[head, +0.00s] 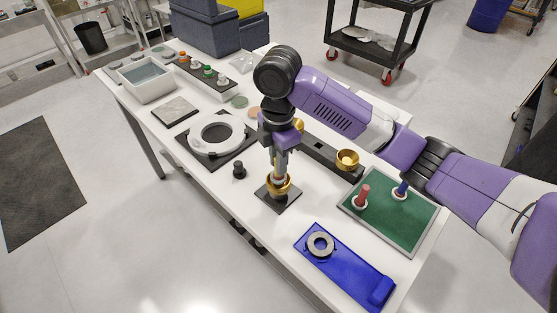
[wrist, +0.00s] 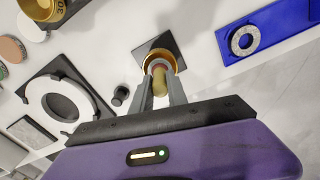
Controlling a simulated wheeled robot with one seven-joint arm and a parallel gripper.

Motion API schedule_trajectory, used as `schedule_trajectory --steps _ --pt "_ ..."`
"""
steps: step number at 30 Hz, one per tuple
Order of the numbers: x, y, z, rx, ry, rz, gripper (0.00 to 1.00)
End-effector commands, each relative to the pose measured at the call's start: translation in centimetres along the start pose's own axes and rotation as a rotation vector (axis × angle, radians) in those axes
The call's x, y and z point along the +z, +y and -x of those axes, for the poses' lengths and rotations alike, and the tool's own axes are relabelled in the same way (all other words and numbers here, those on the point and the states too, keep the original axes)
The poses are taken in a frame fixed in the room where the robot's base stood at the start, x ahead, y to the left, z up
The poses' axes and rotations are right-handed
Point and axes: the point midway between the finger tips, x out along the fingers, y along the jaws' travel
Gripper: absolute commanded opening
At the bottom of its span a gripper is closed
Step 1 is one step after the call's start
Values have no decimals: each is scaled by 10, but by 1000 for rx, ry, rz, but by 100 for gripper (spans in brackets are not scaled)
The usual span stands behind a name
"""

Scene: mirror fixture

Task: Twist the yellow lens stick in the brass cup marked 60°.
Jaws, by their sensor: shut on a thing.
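A brass cup (head: 286,187) stands on a dark square base plate (head: 278,203) near the middle of the white table; it also shows in the wrist view (wrist: 178,60). I cannot read any mark on this cup. My gripper (head: 278,172) points down over the cup, its fingertips at the cup's mouth. In the wrist view my gripper (wrist: 160,78) is shut on the yellow lens stick (wrist: 160,85), which stands between the fingers with its far end in the cup. The fingers hide part of the stick, and its seat inside the cup is not clear.
Another brass cup (head: 347,160) sits on a black bar; one in the wrist view (wrist: 45,8) reads 30. A green tray (head: 420,220) holds a red stick (head: 362,194) and a blue stick (head: 401,188). A blue holder (head: 345,270), white ring (head: 235,128) and black knob (head: 239,169) stand nearby.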

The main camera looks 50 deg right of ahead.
Motion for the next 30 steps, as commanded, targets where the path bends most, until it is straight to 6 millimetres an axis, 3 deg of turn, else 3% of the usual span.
schedule_trajectory --steps 30 --pt "0 0 -11 0 0 0 0"
